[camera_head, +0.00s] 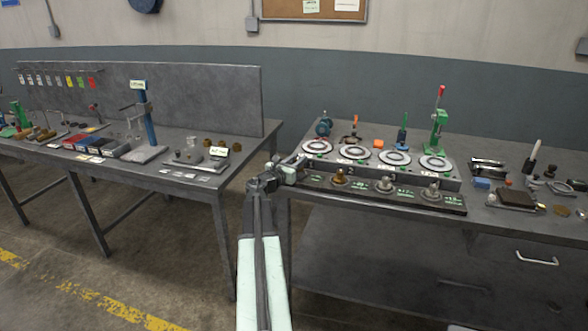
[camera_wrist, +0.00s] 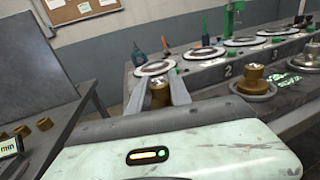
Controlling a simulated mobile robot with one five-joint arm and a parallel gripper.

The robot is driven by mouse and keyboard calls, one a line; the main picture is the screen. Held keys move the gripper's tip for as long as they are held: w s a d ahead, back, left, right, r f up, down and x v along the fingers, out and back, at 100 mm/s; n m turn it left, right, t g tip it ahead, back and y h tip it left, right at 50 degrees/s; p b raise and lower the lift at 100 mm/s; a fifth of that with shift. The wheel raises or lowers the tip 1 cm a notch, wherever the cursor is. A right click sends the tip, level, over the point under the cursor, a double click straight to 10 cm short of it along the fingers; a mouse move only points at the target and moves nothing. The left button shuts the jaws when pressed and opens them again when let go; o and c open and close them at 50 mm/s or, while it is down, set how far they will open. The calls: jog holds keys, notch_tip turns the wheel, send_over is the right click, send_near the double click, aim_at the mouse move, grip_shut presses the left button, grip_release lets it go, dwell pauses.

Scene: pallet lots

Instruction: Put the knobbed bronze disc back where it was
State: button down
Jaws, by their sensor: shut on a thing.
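My gripper (camera_head: 296,167) reaches the left end of the dark front rack on the right-hand bench. In the wrist view, my gripper (camera_wrist: 160,80) has its two fingers closed on either side of a brass-coloured knobbed piece (camera_wrist: 160,95), which looks like the bronze disc. Its lower part is hidden behind my wrist housing, so I cannot tell whether it touches the rack (camera_head: 318,185). To its right on the rack stand another bronze knobbed piece (camera_head: 340,177), a silver one (camera_head: 384,184) and a further metal one (camera_head: 431,192).
Several round white-ringed plates (camera_head: 394,158) line the raised strip behind the rack. A green press (camera_head: 438,130) stands behind them. Loose tools and a brown block (camera_head: 517,199) lie to the right. Another bench (camera_head: 190,190) with trays stands left, across a gap.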

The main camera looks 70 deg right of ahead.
jog(key=shift+s+f+b, duration=0.15)
jog(key=shift+f+b, duration=0.1)
jog(key=shift+f, duration=0.35)
jog(key=shift+s+f+b, duration=0.15)
jog(key=shift+f+b, duration=0.05)
jog(key=shift+f, duration=0.35)
jog(key=shift+w+a+r, duration=0.1)
jog(key=shift+w+r, duration=0.1)
jog(key=shift+w, duration=0.25)
jog(key=shift+f, duration=0.15)
jog(key=c, duration=1.2)
grip_release()
jog(key=shift+s, duration=0.1)
jog(key=shift+r+p, duration=0.3)
jog(key=shift+p, duration=0.15)
jog(key=a, duration=0.4)
jog(key=w+a, duration=0.1)
jog(key=a, duration=0.3)
jog(key=w+a, duration=0.1)
jog(key=a, duration=0.2)
jog(key=shift+w+a+f, duration=0.1)
jog(key=shift+a+f, duration=0.05)
jog(key=shift+a, duration=0.25)
